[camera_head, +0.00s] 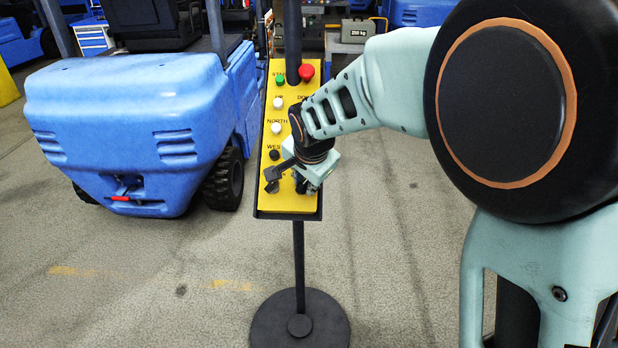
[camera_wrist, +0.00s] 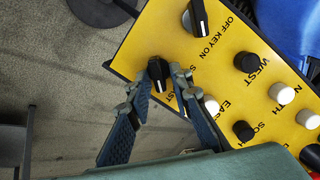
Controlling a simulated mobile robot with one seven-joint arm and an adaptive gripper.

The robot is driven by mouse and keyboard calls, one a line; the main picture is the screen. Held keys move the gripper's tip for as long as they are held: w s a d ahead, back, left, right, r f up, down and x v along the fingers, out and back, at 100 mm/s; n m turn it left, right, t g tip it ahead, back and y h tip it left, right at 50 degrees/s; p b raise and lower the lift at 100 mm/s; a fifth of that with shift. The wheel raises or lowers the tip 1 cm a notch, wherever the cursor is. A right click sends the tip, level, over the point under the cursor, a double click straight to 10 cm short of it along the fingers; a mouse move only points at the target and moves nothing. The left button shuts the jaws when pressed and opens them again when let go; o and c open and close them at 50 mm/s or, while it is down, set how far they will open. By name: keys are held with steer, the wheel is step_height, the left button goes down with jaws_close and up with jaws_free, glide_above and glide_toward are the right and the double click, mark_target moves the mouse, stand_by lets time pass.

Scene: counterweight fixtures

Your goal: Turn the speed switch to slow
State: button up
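The speed switch (camera_wrist: 158,72) is a black knob with a pale pointer line, on the yellow control panel (camera_wrist: 150,32). A partly covered label ending in "AST" shows beside it. My gripper (camera_wrist: 156,82) is open, with one finger on each side of the knob. The right finger looks very close to it; I cannot tell whether it touches. In the head view my gripper (camera_head: 305,184) is at the panel's lower right and hides the speed switch. The yellow panel (camera_head: 265,205) stands upright on a black post.
A similar "OFF KEY ON" knob (camera_wrist: 197,18) is beside the speed switch. Several push buttons, a green button (camera_head: 280,79) and a red button (camera_head: 306,72) are further up the panel. A blue vehicle (camera_head: 125,125) stands left.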

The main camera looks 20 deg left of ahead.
jaws_close()
steer(key=n+b, duration=0.1)
steer(key=n, duration=0.2)
steer(key=shift+a+n+h+b, duration=0.2)
steer(key=shift+n+h+b, duration=0.1)
steer(key=shift+b, duration=0.1)
steer(key=n+b, duration=0.1)
steer(key=n, duration=0.2)
steer(key=shift+a+h, duration=0.15)
steer(key=shift+h, duration=0.15)
steer(key=n, duration=0.2)
steer(key=n+b, duration=0.1)
steer(key=n, duration=0.1)
steer(key=shift+a+n+h, duration=0.2)
steer(key=shift+n+h, duration=0.1)
steer(key=shift+n, duration=0.1)
steer(key=shift+s+a+n+t+b, duration=0.15)
steer(key=shift+n+t+b, duration=0.25)
steer(key=shift+n, duration=1.5)
steer(key=o, duration=0.5)
jaws_free()
